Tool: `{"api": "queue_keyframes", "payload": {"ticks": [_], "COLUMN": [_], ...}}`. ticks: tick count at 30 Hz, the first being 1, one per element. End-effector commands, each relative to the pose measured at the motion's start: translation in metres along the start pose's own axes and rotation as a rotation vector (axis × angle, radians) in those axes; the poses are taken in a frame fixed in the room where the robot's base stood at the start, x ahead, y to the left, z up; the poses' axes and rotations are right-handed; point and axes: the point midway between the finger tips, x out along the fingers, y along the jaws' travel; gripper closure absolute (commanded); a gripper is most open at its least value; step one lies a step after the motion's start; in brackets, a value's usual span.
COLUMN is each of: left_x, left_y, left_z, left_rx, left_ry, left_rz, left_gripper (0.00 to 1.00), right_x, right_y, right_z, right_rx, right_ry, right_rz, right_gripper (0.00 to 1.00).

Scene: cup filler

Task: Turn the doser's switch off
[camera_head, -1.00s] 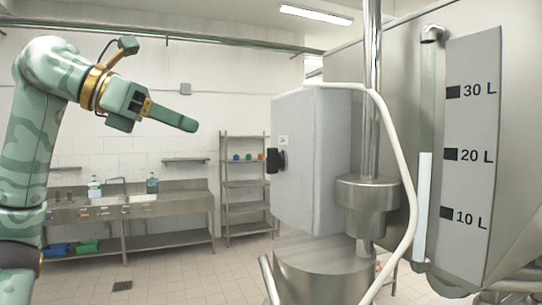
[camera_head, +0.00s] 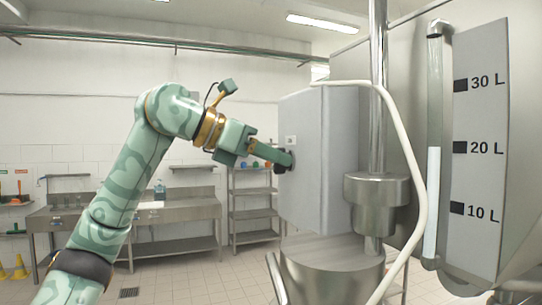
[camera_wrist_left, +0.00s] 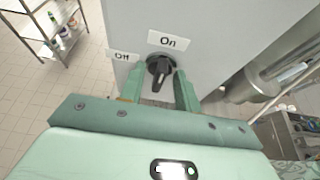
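The doser's switch (camera_wrist_left: 159,70) is a black rotary knob on the grey box (camera_head: 302,200), under an "On" label (camera_wrist_left: 168,40) with an "Off" label (camera_wrist_left: 123,56) to its left. The knob's grip ridge lies roughly in line with "On". My left gripper (camera_wrist_left: 159,82) has its two green fingers apart, one on each side of the knob; I cannot tell whether they touch it. In the head view the left gripper (camera_head: 288,161) reaches the box's left face and mostly hides the knob. My right gripper is not in view.
A steel tank with a level gauge (camera_head: 434,190) stands right, its white column near 20 L. A pale hose (camera_head: 415,170) curves beside the box. A shelf rack (camera_head: 252,214) and steel sink counter (camera_head: 180,212) stand behind. Floor shows between.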

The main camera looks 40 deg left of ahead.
Motion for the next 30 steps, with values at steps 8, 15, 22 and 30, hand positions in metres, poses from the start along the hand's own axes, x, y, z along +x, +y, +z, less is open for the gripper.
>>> {"api": "queue_keyframes", "payload": {"ticks": [8, 15, 22, 30], "left_x": [0.0, 0.0, -0.001, 0.0], "left_y": [0.0, 0.0, 0.002, 0.004], "left_z": [0.0, 0.0, 0.0, 0.0], "left_rx": [0.0, -0.013, -0.093, -0.294], "left_ry": [0.0, 0.001, 0.002, 0.002], "left_rz": [0.0, -0.006, -0.039, -0.121], "left_gripper": [1.0, 1.0, 1.0, 1.0], "right_x": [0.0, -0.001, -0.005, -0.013], "right_y": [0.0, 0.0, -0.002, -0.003], "right_z": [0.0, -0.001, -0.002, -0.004], "right_rx": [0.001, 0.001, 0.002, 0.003], "right_ry": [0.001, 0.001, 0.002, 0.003], "right_rz": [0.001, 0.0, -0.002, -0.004], "right_gripper": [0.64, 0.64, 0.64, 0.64]}}
